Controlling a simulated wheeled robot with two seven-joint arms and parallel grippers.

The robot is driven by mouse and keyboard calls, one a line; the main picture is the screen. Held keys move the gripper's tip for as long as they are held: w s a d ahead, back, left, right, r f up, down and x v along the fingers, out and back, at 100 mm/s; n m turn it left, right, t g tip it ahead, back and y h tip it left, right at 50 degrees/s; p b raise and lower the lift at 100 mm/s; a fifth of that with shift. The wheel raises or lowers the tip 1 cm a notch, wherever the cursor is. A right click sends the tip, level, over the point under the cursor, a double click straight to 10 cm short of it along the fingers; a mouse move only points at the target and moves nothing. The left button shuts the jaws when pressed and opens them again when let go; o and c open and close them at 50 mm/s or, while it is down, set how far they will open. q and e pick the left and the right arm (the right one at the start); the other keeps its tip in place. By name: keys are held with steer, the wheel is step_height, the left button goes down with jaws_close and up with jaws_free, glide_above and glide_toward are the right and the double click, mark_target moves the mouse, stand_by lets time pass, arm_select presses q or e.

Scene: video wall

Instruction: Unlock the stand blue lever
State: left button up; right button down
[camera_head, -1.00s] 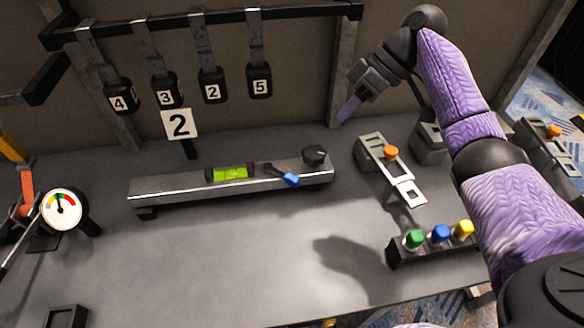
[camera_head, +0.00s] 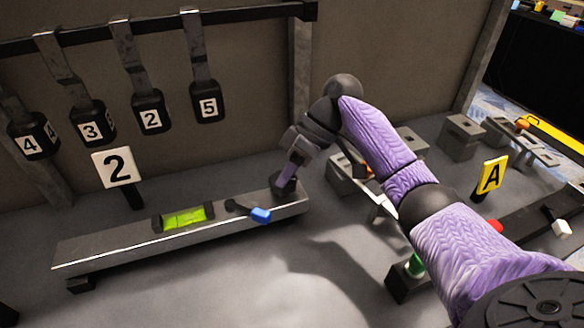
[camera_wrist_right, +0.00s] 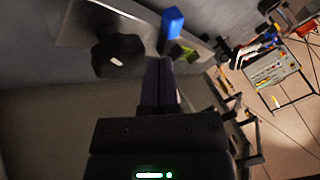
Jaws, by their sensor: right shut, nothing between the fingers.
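The stand (camera_head: 120,246) is a long grey metal bar on the bench, with a green level vial (camera_head: 184,218) in it. The blue lever (camera_head: 260,215) sticks out toward the front right from a dark pivot on the bar's top. It also shows in the wrist view (camera_wrist_right: 172,22), beyond my fingertips. My right gripper (camera_head: 287,180) is shut and empty, over the bar's right end by the black knob (camera_wrist_right: 118,55). The fingers appear apart from the lever and partly cover the knob in the head view. My left gripper is not in view.
A "2" sign (camera_head: 118,168) stands behind the bar, below several hanging numbered black weights (camera_head: 151,110). Right of the bar are a metal latch block (camera_head: 345,178), a green button (camera_head: 414,265) and a yellow "A" sign (camera_head: 491,177). The bench in front of the bar is clear.

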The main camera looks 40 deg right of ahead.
mark_target(247, 211)
steer(key=b+x, duration=0.1)
steer(key=x, duration=0.3)
steer(key=shift+a+f, duration=0.2)
steer(key=shift+f, duration=0.1)
